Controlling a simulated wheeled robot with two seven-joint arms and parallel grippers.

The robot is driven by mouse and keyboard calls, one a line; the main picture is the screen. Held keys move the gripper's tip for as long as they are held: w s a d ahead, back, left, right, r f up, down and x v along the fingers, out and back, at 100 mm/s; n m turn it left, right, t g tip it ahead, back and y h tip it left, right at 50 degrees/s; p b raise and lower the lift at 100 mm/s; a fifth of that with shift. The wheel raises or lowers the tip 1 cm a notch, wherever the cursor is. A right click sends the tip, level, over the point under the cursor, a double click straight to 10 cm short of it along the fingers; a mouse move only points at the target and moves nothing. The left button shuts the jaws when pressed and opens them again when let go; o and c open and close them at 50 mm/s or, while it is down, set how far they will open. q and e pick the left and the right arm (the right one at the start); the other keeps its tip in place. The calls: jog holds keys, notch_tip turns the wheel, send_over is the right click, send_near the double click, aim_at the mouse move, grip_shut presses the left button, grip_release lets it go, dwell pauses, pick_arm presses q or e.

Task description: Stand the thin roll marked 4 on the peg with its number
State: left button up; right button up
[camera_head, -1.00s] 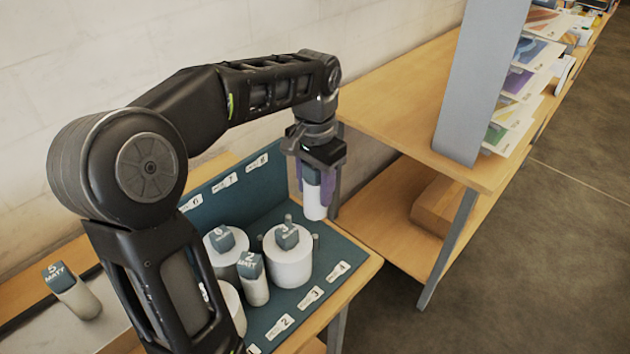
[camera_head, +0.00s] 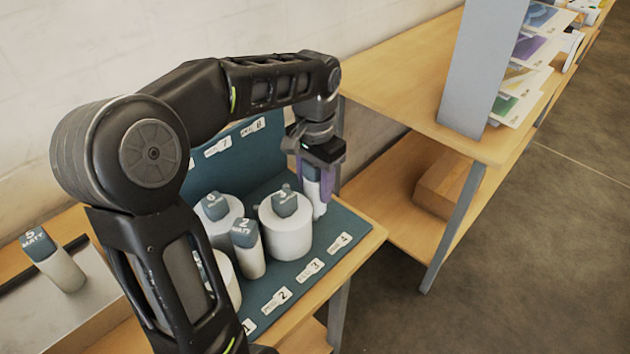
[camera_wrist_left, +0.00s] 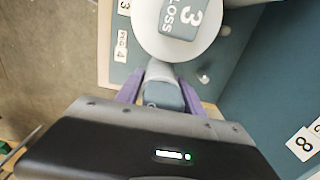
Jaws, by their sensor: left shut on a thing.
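My left gripper (camera_head: 318,178), with purple fingers, is shut on a thin white roll (camera_head: 318,204) with a blue-grey cap. It holds the roll upright, low over the blue board, just right of the wide roll marked 3. In the left wrist view the roll (camera_wrist_left: 160,82) is between the fingers (camera_wrist_left: 160,92); its number cannot be read. The label for peg 4 (camera_head: 340,242) is on the board's front right, in front of the held roll. Peg 4 is not visible, and I cannot tell whether the roll is around it. My right gripper is out of view.
The wide roll marked 3 (camera_head: 285,236) stands close to the held roll. A thin roll marked 2 (camera_head: 249,252) and a wide roll marked 6 (camera_head: 221,227) are further left. Roll 5 (camera_head: 56,262) stands apart at far left. A wooden shelf (camera_head: 430,105) is at right.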

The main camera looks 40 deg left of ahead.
pick_arm(q)
jog(key=shift+f, duration=0.3)
dwell(0.6)
jog(key=shift+f+b, duration=1)
jog(key=shift+f, duration=0.3)
jog(key=o, duration=1.5)
